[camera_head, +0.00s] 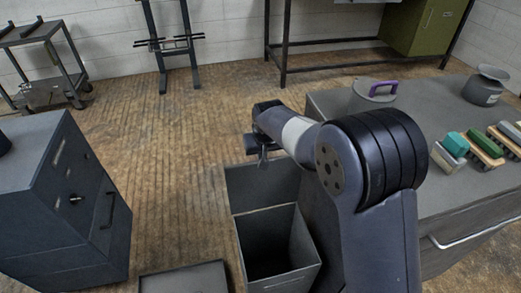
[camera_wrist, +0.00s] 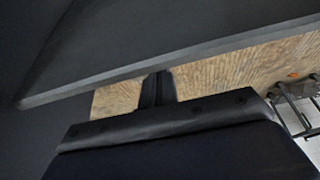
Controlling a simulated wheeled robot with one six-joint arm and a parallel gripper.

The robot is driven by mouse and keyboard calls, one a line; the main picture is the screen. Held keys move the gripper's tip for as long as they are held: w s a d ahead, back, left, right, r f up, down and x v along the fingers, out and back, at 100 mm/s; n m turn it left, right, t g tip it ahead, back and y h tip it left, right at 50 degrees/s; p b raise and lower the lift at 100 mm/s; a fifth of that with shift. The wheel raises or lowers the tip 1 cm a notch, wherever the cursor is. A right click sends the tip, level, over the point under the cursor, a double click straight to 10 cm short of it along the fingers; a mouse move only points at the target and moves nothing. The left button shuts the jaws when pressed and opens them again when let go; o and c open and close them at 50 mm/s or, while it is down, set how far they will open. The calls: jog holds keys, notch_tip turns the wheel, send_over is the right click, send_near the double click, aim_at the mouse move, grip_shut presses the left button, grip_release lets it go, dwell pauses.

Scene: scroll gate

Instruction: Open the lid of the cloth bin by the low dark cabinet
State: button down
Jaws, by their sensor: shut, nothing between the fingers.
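The cloth bin (camera_head: 297,252) is a grey open-topped box at the lower middle of the head view, left of my arm. Its inside is dark. Its lid (camera_head: 258,190) stands raised at the far side of the opening. My gripper (camera_head: 263,160) is by the lid's upper edge. Whether it touches the lid I cannot tell. In the wrist view my gripper's fingers (camera_wrist: 157,88) are shut and empty, below a large dark panel (camera_wrist: 130,45) that may be the lid. The low dark cabinet (camera_head: 62,200) stands at the left. My arm covers the bin's right surroundings.
A grey counter (camera_head: 440,205) with a purple-handled lid, a scale and several brushes or blocks stands at the right. A flat grey box top (camera_head: 185,278) is at the bottom edge. A cart (camera_head: 40,60) and a rack stand behind. Wooden floor between is clear.

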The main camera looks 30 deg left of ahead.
jog(key=shift+s+d, duration=0.2)
jog(key=shift+s, duration=0.05)
jog(key=shift+w+a, duration=0.1)
jog(key=shift+w, duration=0.05)
jog(key=p+v, duration=0.1)
jog(key=v, duration=0.9)
jog(key=shift+r+p, duration=0.3)
jog(key=shift+p, duration=0.05)
jog(key=shift+f, duration=0.1)
jog(key=b+x, duration=0.2)
jog(key=x, duration=0.8)
jog(key=shift+f, duration=0.45)
jog(key=shift+w+a+f+b, duration=0.2)
jog(key=shift+w+a+b, duration=0.05)
jog(key=shift+w+a, duration=0.35)
jog(key=shift+w+a+f+b, duration=0.2)
jog(key=shift+w+a, duration=0.3)
jog(key=shift+w, duration=0.2)
jog(key=shift+r, duration=0.1)
